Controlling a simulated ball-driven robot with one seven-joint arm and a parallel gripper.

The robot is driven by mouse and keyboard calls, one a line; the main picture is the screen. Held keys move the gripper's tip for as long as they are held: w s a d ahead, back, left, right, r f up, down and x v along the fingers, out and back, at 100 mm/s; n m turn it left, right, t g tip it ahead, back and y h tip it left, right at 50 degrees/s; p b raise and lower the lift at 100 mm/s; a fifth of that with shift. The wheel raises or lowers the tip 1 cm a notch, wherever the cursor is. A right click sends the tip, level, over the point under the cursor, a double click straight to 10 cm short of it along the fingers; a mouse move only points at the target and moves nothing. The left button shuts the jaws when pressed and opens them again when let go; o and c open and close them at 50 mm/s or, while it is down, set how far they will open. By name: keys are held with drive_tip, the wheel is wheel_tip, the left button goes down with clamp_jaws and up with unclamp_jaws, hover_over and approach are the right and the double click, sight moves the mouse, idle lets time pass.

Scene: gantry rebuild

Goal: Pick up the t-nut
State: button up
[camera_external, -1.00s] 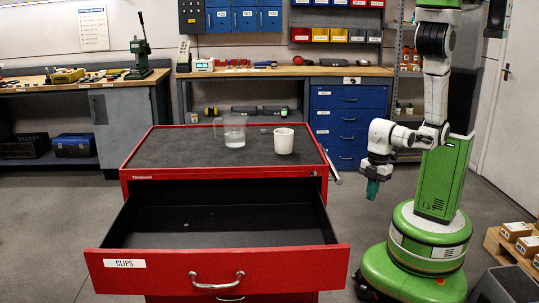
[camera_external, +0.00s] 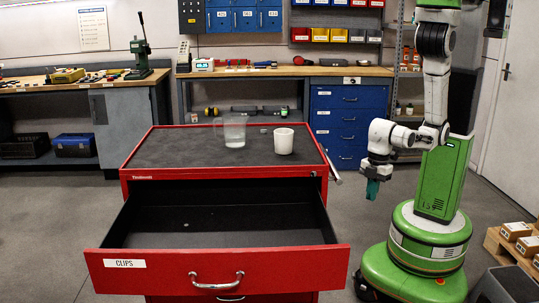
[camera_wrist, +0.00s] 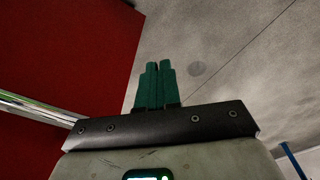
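A tiny light grey piece (camera_external: 186,225) lies on the floor of the open, otherwise empty drawer, left of its middle. It may be the t-nut, but it is too small to tell its shape. The red drawer front (camera_external: 290,263) is labelled CLIPS. My gripper (camera_external: 372,189) hangs pointing down to the right of the cabinet, outside the drawer and well apart from the piece. In the wrist view its two green fingers (camera_wrist: 154,86) stand side by side, closed together, with nothing visible between them. The small piece is not in the wrist view.
On the red cabinet's dark top (camera_external: 180,150) stand a clear jug (camera_external: 233,131), a white mug (camera_external: 284,141) and a small grey item (camera_external: 264,130) behind. The pulled-out drawer juts toward the camera. Floor is clear between the drawer and my base. Boxes on a pallet (camera_external: 517,232) stand at right.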

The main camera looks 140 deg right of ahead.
drive_tip(key=o, duration=0.9)
